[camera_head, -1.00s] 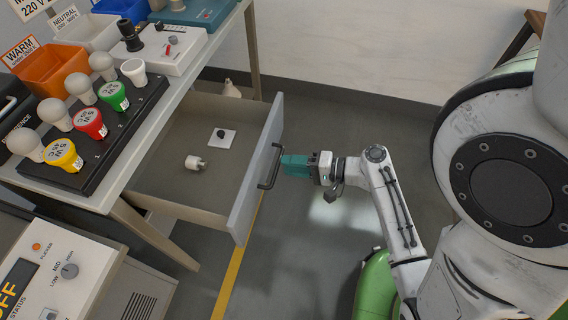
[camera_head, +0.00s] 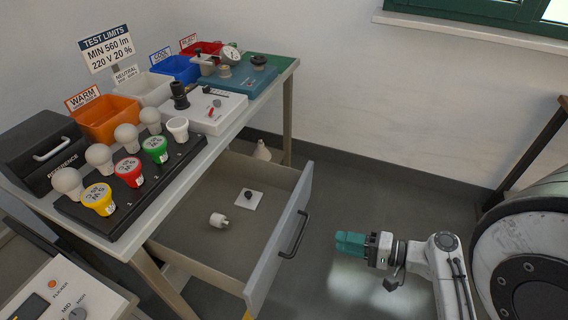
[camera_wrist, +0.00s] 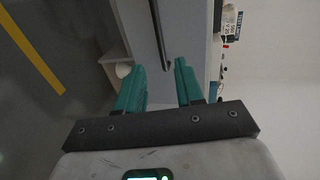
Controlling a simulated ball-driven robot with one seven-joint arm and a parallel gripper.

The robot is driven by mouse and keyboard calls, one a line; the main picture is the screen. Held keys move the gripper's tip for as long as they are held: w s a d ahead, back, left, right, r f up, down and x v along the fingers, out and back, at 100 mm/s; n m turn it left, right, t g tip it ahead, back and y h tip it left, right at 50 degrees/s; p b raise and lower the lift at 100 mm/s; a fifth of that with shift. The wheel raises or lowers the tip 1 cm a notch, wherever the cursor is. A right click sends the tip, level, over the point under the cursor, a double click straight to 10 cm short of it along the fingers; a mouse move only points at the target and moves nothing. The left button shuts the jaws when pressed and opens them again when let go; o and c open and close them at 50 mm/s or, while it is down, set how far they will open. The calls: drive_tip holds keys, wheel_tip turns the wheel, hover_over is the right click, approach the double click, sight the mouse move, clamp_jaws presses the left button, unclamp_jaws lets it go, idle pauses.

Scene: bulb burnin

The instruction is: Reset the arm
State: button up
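My arm reaches in from the right in the head view, with my gripper (camera_head: 340,243) in the air to the right of the open drawer's front. Its teal fingers are apart with nothing between them in the wrist view (camera_wrist: 160,68). The dark drawer handle (camera_head: 295,236) is a short gap from the fingertips; it also shows beyond the fingers in the wrist view (camera_wrist: 160,35). The drawer (camera_head: 230,251) is pulled out under the bench. Inside lie a small white cylindrical piece (camera_head: 219,220) and a white square with a dark knob (camera_head: 248,199).
The bench (camera_head: 203,163) carries a black rack (camera_head: 150,195) of bulbs and coloured cups, an orange bin (camera_head: 108,118) and test devices. A control panel (camera_head: 62,290) stands at lower left. A wooden table edge (camera_head: 533,150) is at right.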

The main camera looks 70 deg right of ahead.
drive_tip(key=w+a+n+g+y+p, duration=0.2)
drive_tip(key=w+a+n+g+p, duration=0.1)
drive_tip(key=a+n+g, duration=0.35)
drive_tip(key=w+a+n+g+y+p, duration=0.1)
drive_tip(key=w+a+n+g+p, duration=0.2)
drive_tip(key=a+n+g, duration=0.4)
drive_tip(key=a+r+n+h, duration=0.1)
drive_tip(key=a+r+n+h+p, duration=0.1)
drive_tip(key=r, duration=0.1)
drive_tip(key=a+r+n+g+h, duration=0.1)
drive_tip(key=r+n, duration=0.1)
drive_tip(key=shift+w+a+h+p, duration=0.1)
drive_tip(key=shift+w+h+p, duration=0.1)
drive_tip(key=shift+h+p, duration=0.2)
